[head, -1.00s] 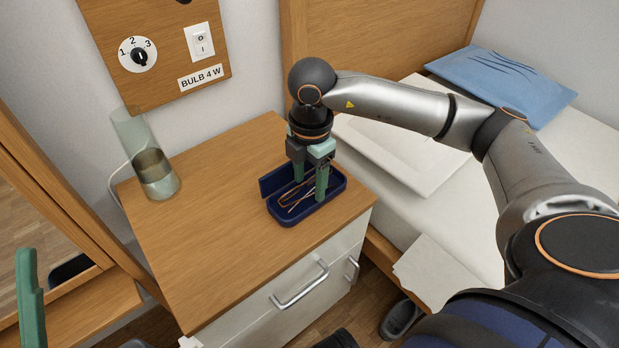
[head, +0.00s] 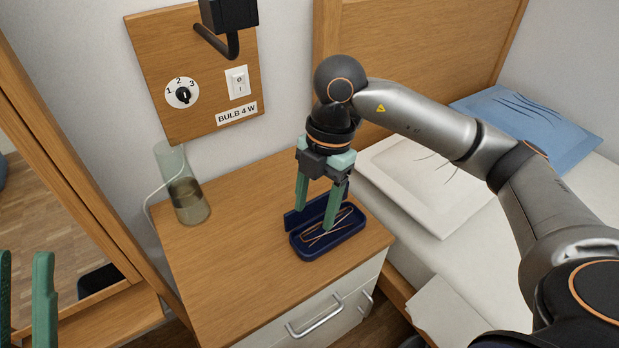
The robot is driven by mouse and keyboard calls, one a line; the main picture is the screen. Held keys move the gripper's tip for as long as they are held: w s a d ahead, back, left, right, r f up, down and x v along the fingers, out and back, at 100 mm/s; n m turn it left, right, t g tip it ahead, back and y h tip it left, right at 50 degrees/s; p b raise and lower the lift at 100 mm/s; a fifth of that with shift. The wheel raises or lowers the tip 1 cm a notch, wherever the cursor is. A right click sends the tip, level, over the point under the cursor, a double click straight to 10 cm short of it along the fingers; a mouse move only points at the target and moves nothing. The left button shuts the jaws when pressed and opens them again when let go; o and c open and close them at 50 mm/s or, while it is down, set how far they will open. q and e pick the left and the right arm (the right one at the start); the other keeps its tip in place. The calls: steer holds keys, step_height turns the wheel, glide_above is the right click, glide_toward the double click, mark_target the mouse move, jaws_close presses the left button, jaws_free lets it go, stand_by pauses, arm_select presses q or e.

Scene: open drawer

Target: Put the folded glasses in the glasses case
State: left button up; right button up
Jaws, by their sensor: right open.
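The dark blue glasses case (head: 310,254) lies open on the bedside cabinet, its lid standing up at the back left. The folded glasses (head: 340,216), with thin orange-brown frames, lie inside the case. My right gripper (head: 314,218) is open above the case, fingers pointing down and apart, with nothing between them. Its right finger hides part of the case and glasses. My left gripper (head: 24,300) shows only as two green fingers at the lower left edge, apart and empty, far from the case.
The wooden cabinet top (head: 230,270) is clear in front and left of the case. A glass vase (head: 187,200) stands at its back left. A wall panel (head: 190,125) with switch and dial is behind; the bed (head: 425,265) is right.

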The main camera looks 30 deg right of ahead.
steer(key=s+a+f+n+g+y, duration=0.1)
steer(key=s+a+n+g+y, duration=0.2)
steer(key=s+a+n+y, duration=0.45)
steer(key=s+a+r+n+g+y, duration=0.4)
steer(key=s+a+r+g+y, duration=0.15)
steer(key=s+a+r, duration=0.5)
steer(key=w+d+r+m+t+y, duration=0.1)
steer(key=w+r+m+t+y, duration=0.2)
steer(key=r+t+y, duration=0.6)
steer(key=w+d+f+m+t+h, duration=0.1)
steer(key=w+d+m+t+h, duration=0.2)
steer(key=m+t, duration=0.6)
steer(key=w+d+m+t+h, duration=0.4)
steer(key=m+t, duration=0.5)
steer(key=t, duration=0.4)
steer(key=shift+d+f+m+h, duration=0.4)
steer(key=shift+d+h, duration=0.5)
steer(key=shift+h, duration=0.2)
